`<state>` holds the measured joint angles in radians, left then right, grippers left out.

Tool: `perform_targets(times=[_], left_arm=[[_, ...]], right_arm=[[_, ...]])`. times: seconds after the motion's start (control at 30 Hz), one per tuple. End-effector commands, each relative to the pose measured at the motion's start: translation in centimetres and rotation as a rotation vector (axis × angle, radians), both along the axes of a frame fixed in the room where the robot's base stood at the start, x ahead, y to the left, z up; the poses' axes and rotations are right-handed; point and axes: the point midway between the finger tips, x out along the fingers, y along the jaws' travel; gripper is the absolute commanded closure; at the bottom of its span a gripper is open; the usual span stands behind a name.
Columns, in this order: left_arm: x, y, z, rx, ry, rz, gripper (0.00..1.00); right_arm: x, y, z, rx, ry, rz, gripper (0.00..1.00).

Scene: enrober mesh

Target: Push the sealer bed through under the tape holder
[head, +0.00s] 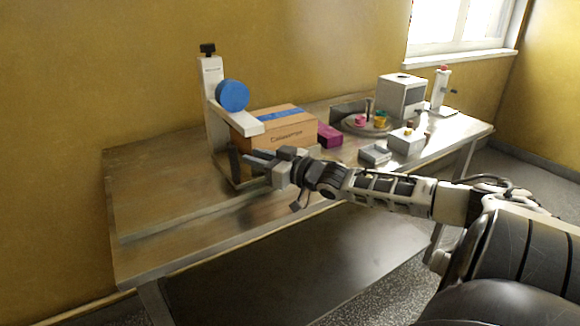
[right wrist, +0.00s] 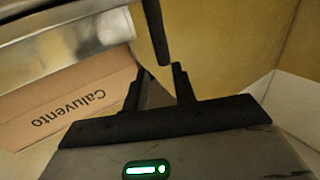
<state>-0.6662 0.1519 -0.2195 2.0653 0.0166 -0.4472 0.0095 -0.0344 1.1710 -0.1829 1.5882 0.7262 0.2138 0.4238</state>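The tape holder (head: 213,95) is a white upright at the left of the table, with a blue tape roll (head: 233,96) and a white arm reaching out to the right. A cardboard box (head: 285,128) with blue tape on top stands beside it; it also shows in the right wrist view (right wrist: 75,105). The sealer bed is partly hidden; a low metal frame (head: 232,185) shows below the holder. My right gripper (head: 256,157) is in front of the box and holder. Its fingers look apart in the right wrist view (right wrist: 159,68), with a dark post (right wrist: 156,30) just beyond them.
A magenta box (head: 329,135), small grey trays (head: 375,154), a round plate with colored items (head: 366,125) and a white machine (head: 402,97) stand to the right. The left of the table (head: 150,180) is clear. A wall runs behind.

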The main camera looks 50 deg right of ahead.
Motion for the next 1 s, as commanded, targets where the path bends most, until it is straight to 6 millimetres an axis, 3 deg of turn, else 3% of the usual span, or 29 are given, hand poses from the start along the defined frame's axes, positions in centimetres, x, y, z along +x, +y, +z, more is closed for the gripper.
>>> perform_targets(times=[0.6,1.0], left_arm=[[-0.2,0.3,1.1,0.008,0.012,0.011,0.61],[0.2,0.5,1.4,0.012,0.005,0.014,0.61]], right_arm=[[-7.3,-1.3,0.2,0.003,0.002,0.000,0.73],[-8.7,-1.6,0.2,0.000,-0.003,0.000,0.73]])
